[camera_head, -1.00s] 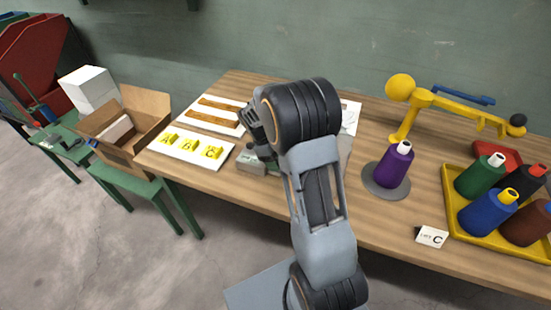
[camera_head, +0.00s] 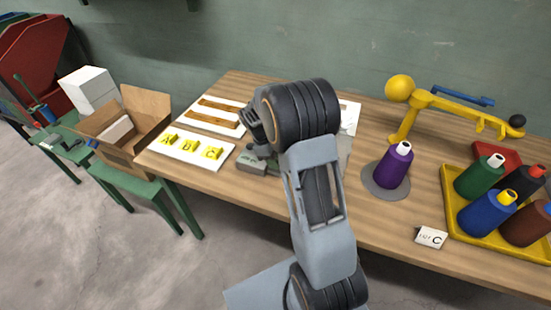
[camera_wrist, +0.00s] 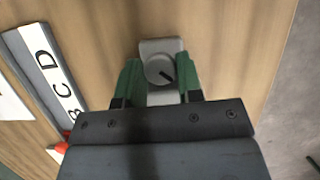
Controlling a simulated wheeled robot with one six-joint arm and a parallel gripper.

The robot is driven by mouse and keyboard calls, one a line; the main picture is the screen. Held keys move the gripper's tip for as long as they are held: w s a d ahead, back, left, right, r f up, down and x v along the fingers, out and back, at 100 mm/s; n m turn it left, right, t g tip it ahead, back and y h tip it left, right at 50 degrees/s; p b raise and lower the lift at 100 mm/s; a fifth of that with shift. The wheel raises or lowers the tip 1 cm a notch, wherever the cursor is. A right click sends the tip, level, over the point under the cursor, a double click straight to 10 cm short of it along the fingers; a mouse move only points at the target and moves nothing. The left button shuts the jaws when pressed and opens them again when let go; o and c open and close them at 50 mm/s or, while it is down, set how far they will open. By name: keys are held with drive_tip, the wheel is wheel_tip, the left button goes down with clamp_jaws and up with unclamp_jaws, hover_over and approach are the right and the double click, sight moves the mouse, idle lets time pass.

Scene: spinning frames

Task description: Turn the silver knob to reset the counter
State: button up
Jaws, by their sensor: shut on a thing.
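The silver knob (camera_wrist: 159,69) is round with a dark pointer line, and sits on a small grey box, the counter (camera_wrist: 159,45), on the wooden table. In the wrist view my gripper (camera_wrist: 160,78) has its green fingers on either side of the knob, shut on it. The pointer runs from the knob's middle toward the lower right.
A white board with yellow letter pieces (camera_head: 190,146) lies left of the counter. A purple spool (camera_head: 394,166) stands on a grey disc to the right. A yellow tray (camera_head: 462,228) holds several spools. A strip lettered B, C, D (camera_wrist: 50,68) lies left of my gripper.

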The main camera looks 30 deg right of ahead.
drive_tip(key=shift+m+g+y+p, duration=0.5)
drive_tip(key=shift+m+y+p, duration=0.3)
drive_tip(key=shift+m, duration=1.6)
drive_tip(key=o, duration=0.9)
drive_tip(key=shift+d, duration=0.1)
